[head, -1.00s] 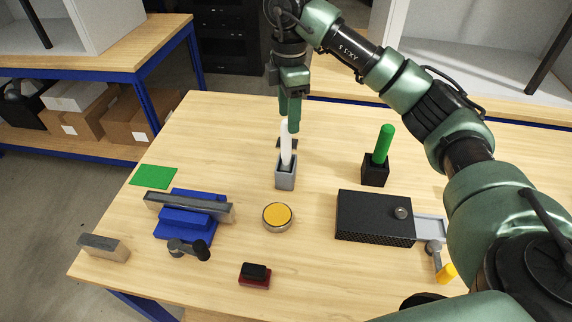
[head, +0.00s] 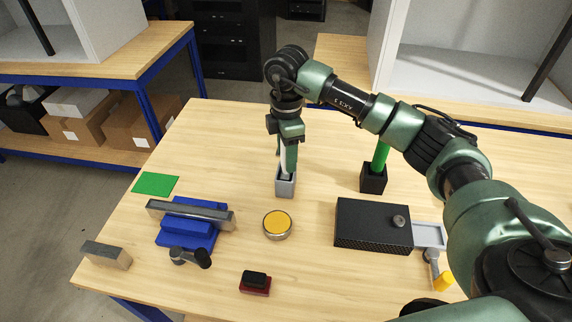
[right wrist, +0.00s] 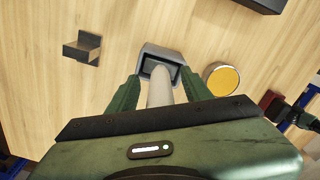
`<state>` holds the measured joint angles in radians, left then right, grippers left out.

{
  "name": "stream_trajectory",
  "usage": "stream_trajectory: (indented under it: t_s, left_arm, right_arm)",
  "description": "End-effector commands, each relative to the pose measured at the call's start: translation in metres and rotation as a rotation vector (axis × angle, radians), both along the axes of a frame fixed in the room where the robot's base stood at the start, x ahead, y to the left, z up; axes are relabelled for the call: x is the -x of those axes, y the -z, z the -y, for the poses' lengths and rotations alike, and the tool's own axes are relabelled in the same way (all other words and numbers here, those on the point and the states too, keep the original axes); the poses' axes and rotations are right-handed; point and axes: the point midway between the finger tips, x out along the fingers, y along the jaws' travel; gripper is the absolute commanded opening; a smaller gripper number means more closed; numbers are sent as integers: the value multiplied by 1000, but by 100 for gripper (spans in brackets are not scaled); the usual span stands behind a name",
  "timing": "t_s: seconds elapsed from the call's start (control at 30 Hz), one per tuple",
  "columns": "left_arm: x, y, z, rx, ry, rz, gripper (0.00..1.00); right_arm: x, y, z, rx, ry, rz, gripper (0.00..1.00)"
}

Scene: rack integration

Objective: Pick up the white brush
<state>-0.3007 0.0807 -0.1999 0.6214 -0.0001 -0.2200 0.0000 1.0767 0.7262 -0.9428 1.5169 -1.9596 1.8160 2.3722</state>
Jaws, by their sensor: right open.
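The white brush (head: 284,162) stands upright in a small grey holder (head: 285,187) near the middle of the table. My right gripper (head: 287,165) is open and has come down from above, around the brush's handle. In the right wrist view the white handle (right wrist: 160,88) lies between the two green fingers (right wrist: 157,92), with the grey holder (right wrist: 162,62) just beyond. The fingers look apart from the handle. My left gripper is not in view.
A green-handled brush (head: 380,157) stands in a black holder (head: 374,178) to the right. A black box (head: 372,226), yellow-topped tin (head: 278,224) and blue vise (head: 188,226) are nearer. A small dark bracket (right wrist: 82,47) stands beside the grey holder in the wrist view.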

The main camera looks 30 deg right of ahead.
Motion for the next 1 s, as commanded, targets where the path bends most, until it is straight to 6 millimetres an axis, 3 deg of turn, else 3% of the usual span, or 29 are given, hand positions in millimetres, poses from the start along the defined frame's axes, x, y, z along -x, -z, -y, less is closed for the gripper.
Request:
stream_trajectory:
  t_s: [0.03,0.2,0.23,0.67,0.87,1.0]
  left_arm:
    - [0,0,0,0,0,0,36]
    - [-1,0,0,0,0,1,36]
    - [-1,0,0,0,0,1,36]
    - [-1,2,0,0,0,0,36]
    - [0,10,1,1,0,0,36]
    - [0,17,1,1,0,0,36]
  right_arm:
    - [0,0,0,0,0,0,50]
    - [0,0,0,0,0,0,2]
    - [0,0,0,0,0,0,0]
    - [0,-6,0,1,0,1,0]
    - [-1,-31,0,0,-1,5,0]
    - [-1,-60,0,-1,0,7,0]
